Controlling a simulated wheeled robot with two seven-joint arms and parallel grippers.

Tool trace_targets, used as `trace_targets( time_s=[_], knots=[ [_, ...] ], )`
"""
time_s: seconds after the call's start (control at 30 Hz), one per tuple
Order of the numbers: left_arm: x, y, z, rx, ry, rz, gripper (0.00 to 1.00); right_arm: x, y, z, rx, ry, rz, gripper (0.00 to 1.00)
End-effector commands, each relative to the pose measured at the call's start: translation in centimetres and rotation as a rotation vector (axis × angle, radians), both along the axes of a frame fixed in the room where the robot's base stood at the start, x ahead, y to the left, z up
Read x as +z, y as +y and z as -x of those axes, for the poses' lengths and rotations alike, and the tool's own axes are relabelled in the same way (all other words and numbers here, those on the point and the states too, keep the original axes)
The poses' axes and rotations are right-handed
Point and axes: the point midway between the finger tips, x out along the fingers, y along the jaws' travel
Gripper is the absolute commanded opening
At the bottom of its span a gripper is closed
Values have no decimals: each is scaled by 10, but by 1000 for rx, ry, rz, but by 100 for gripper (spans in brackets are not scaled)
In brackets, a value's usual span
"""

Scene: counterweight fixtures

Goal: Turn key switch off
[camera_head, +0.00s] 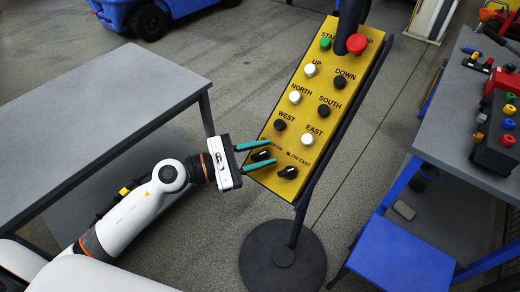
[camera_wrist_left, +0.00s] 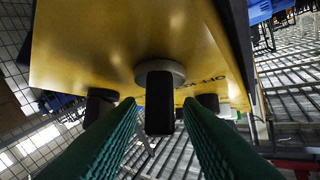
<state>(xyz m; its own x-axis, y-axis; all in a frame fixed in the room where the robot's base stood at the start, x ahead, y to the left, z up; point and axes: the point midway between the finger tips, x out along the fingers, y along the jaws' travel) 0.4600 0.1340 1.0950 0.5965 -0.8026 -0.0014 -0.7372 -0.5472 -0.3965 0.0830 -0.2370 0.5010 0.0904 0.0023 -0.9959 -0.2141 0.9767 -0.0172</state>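The yellow control panel (camera_head: 310,110) stands tilted on a dark post, with buttons and two black knobs at its lower end. The left of these knobs (camera_head: 261,155), by a partly covered label ending in "ON", appears to be the key switch. My left gripper (camera_head: 272,151) has its teal fingers on either side of this knob. In the left wrist view the black knob (camera_wrist_left: 160,102) on its grey collar sits between the two fingers, with gaps visible on both sides. The other knob (camera_head: 288,172) is just right of the fingers. My right gripper is not in view.
A round black base (camera_head: 282,262) carries the panel post. A grey table (camera_head: 100,120) is at left. A workbench (camera_head: 462,110) with a control box (camera_head: 498,140) is at right, above a blue step (camera_head: 400,255).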

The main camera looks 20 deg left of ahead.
Motion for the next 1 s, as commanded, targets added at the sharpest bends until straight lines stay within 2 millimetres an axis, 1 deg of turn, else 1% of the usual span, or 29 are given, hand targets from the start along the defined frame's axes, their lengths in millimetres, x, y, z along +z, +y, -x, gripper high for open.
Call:
trace_targets(
  time_s=[0.13,0.17,0.3,0.37,0.73,1.0],
  knots=[
    [0,0,0,0,1,1,33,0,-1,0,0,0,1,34],
    [0,0,0,0,1,1,31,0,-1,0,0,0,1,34],
    [0,0,0,0,1,1,8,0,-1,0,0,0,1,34],
    [0,0,0,0,1,1,0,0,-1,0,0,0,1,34],
    [1,0,1,31,11,26,0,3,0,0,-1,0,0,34],
    [3,0,1,158,46,122,0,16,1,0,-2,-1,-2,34]
  ],
)
